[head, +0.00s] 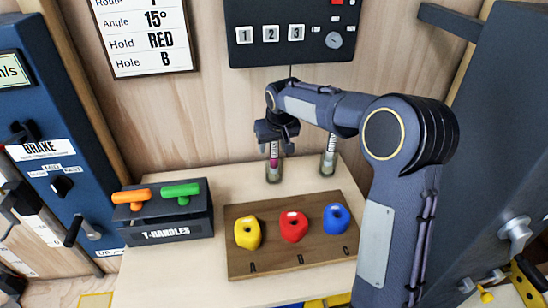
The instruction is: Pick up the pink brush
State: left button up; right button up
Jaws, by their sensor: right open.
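A pink brush (274,161) stands upright in a small clear holder (274,175) at the back of the wooden table. My right gripper (276,141) is directly above and around the top of the brush, with its fingers pointing down. It is open; whether a finger touches the brush cannot be told at this size. The upper end of the brush is partly hidden by the gripper. My left gripper is not in view.
A second holder (328,166) with a pale brush stands close to the right. A wooden board (275,270) with yellow, red and blue holds lies in front. A T-handles box (170,233) stands left. A wall and control panel (300,50) rise behind.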

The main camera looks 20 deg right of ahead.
grip_shut()
jog(key=shift+r, duration=0.15)
